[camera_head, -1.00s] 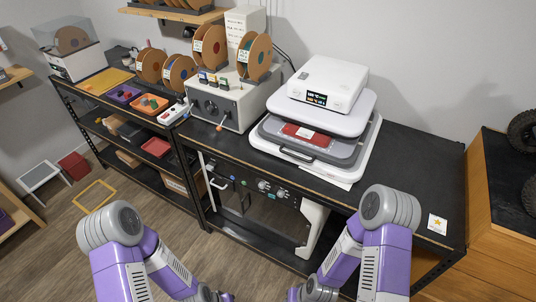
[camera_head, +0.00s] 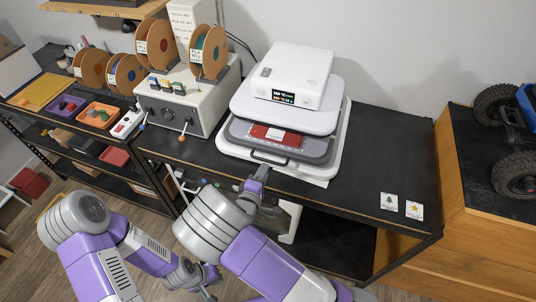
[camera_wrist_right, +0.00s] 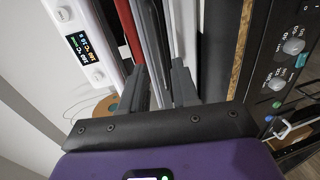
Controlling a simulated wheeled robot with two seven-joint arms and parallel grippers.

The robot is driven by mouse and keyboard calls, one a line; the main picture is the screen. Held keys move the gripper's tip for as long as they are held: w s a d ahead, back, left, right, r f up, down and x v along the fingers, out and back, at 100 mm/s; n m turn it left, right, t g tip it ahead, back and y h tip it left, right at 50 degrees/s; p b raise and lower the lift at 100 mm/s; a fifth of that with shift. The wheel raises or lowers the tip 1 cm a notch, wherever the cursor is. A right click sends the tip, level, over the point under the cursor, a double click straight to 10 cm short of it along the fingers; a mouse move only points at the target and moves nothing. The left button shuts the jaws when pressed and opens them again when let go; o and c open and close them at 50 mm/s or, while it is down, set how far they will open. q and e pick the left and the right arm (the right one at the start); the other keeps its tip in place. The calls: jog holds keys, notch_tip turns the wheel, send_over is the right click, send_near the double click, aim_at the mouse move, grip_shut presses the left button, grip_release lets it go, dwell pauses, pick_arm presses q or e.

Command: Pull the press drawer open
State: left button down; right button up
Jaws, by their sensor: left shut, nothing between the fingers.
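The heat press (camera_head: 291,82) is white with a lit display and stands on the black bench. Its grey drawer (camera_head: 314,150) sits under the white upper plate and carries a red piece (camera_head: 276,136). A dark handle (camera_head: 268,160) is on the drawer's front edge. My right gripper (camera_head: 256,181) is at the front edge, close to the handle. In the right wrist view its two fingers (camera_wrist_right: 160,84) are apart, pointing at the drawer front; I cannot tell whether the handle is between them. My left gripper (camera_head: 209,288) is low in front of the bench, shut and empty.
A grey-white control box (camera_head: 184,108) with spools (camera_head: 208,52) above stands left of the press. Two small cards (camera_head: 401,206) lie on the bench at right. A wooden cabinet (camera_head: 470,220) with a wheeled crawler (camera_head: 515,175) is further right.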

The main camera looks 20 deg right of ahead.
aim_at(270, 161)
jog(key=x, duration=0.7)
jog(key=shift+d, duration=0.1)
grip_shut()
